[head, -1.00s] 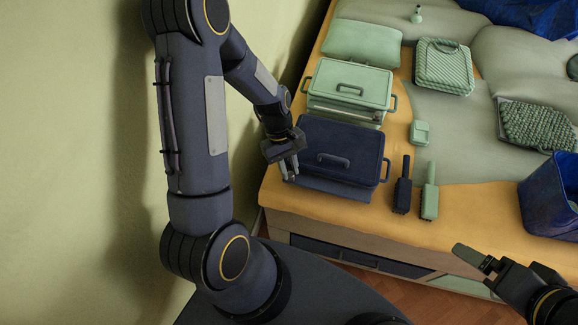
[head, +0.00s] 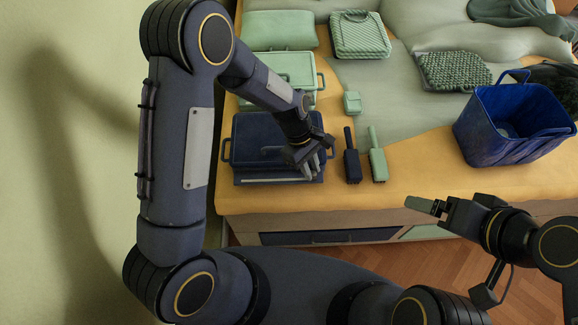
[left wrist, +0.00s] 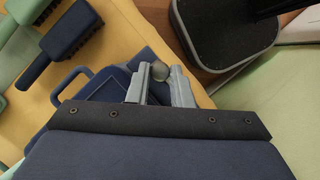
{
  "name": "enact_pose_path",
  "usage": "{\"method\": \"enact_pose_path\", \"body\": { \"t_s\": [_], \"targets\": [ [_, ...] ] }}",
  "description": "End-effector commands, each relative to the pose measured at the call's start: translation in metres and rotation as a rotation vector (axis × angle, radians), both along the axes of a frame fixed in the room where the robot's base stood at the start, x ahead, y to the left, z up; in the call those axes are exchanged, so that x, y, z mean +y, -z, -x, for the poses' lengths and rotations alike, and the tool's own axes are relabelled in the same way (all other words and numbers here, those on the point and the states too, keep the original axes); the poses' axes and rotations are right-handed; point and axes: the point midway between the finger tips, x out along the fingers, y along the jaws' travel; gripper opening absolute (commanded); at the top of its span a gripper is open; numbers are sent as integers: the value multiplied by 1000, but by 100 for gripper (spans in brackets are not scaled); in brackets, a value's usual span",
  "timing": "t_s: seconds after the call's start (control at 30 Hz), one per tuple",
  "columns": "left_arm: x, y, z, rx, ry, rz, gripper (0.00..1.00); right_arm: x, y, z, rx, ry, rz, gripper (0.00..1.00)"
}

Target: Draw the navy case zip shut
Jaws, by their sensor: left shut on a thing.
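The navy case (head: 250,140) lies on the yellow-covered bed near its front left corner, handle on top. A pale strip (head: 265,181) runs along its front edge. My left gripper (head: 313,170) is at the right end of that front edge. In the left wrist view its fingers (left wrist: 160,88) are shut on a small rounded zip pull (left wrist: 160,70), with part of the navy case (left wrist: 105,88) behind them. The zip's teeth are too small to make out. My right gripper (head: 425,205) hangs in front of the bed, away from the case; its jaw opening is unclear.
A blue basket (head: 510,130) stands farther right. Yellow cover between brushes and basket is clear.

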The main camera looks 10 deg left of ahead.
Motion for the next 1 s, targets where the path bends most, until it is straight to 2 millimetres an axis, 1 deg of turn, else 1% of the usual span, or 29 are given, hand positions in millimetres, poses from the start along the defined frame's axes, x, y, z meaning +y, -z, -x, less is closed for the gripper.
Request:
{"method": "enact_pose_path", "body": {
  "t_s": [0.03,0.2,0.53,0.57,0.6,0.63,1.0],
  "targets": [
    [-6,0,-1,-1,3,1,0,0,0,0,0,0,0,89],
    [-15,0,-4,0,0,1,0,0,0,0,0,0,0,89],
    [-16,0,-4,-2,-1,4,0,0,0,0,0,0,0,89],
    [-17,0,-4,-2,-1,4,22,0,0,0,0,0,0,89],
    [-17,-1,-4,-2,-1,4,27,0,0,0,0,0,0,89],
    [-17,0,-4,-2,-1,4,29,0,0,0,0,0,0,89],
    [-14,-1,-4,-2,-1,1,29,0,0,0,0,0,0,89]
  ]
}}
